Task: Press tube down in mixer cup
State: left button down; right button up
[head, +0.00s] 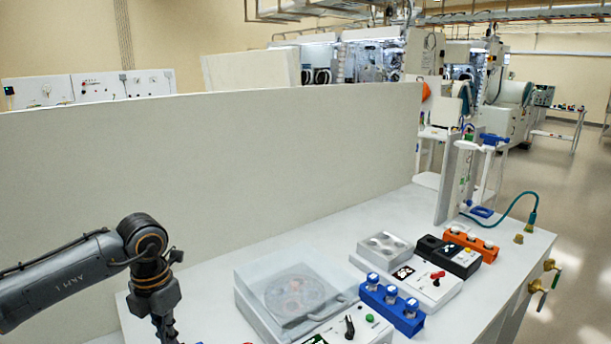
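No tube is visible in that round part. My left gripper (166,328) is at the bottom left, well left of the rack and devices. The bottom edge cuts off its fingers, and I see nothing held. My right gripper is out of view.
A centrifuge-like box with a clear lid (297,292) stands left of the rack. A tall pale panel (220,170) runs behind the bench. The bench's back strip (370,219) is clear.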

pick_arm(q)
jog(key=shift+w+r+p, duration=0.1)
jog(key=shift+r+p, duration=0.5)
jog(key=shift+r, duration=0.25)
notch_tip(320, 180, up, 6)
jog(key=p, duration=0.3)
jog(key=shift+r, duration=0.15)
